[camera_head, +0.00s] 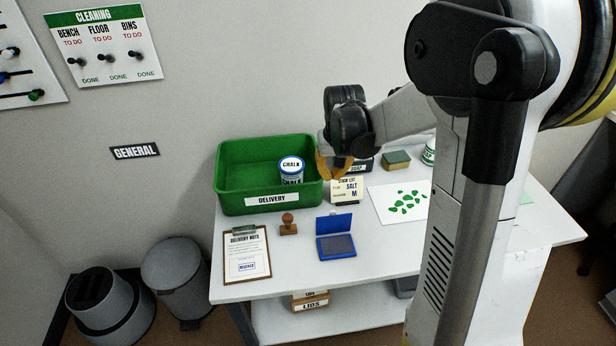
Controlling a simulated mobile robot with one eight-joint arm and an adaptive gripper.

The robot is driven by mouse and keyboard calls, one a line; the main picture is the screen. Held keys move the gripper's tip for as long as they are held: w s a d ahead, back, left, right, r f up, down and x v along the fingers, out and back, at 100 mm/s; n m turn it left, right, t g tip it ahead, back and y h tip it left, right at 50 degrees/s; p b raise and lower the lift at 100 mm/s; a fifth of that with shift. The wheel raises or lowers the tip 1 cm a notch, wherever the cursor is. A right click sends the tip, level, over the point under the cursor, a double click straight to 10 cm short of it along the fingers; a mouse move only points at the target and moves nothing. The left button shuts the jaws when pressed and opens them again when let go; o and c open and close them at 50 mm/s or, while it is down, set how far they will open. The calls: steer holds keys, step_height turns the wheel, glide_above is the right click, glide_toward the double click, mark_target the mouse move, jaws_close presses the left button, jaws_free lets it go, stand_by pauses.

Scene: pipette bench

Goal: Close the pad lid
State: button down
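The blue ink pad (337,247) lies on the white bench near its front edge, with a dark grey pad surface showing. Its blue lid (334,223) is hinged at the back and stands open, tilted up. My gripper (333,170) has orange-yellow fingers and hangs beside the right end of the green delivery bin, behind and above the pad, apart from it. The fingers overlap in this view, so their opening is unclear. I see nothing held between them.
A wooden stamp (288,225) and a delivery-note clipboard (247,254) are left of the pad. The green bin (231,200) holds a chalk tub (291,170). A stock list card (346,190) stands behind the pad. A sheet with green pieces (384,211) lies to the right.

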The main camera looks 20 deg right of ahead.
mark_target(333, 222)
steer(key=b+x, duration=0.1)
steer(key=x, duration=0.3)
steer(key=b+x, duration=0.1)
steer(key=x, duration=0.3)
steer(key=d+b+x, duration=0.1)
steer(key=b+x, duration=0.1)
steer(key=x, duration=0.3)
steer(key=s, duration=0.2)
steer(key=s+a+r, duration=0.1)
steer(key=shift+s+b, duration=0.25)
steer(key=shift+b, duration=0.15)
steer(key=shift+s+a, duration=0.1)
steer(key=shift+s, duration=0.15)
steer(key=shift+s, duration=0.1)
steer(key=shift+s+r, duration=0.15)
steer(key=shift+r, duration=0.05)
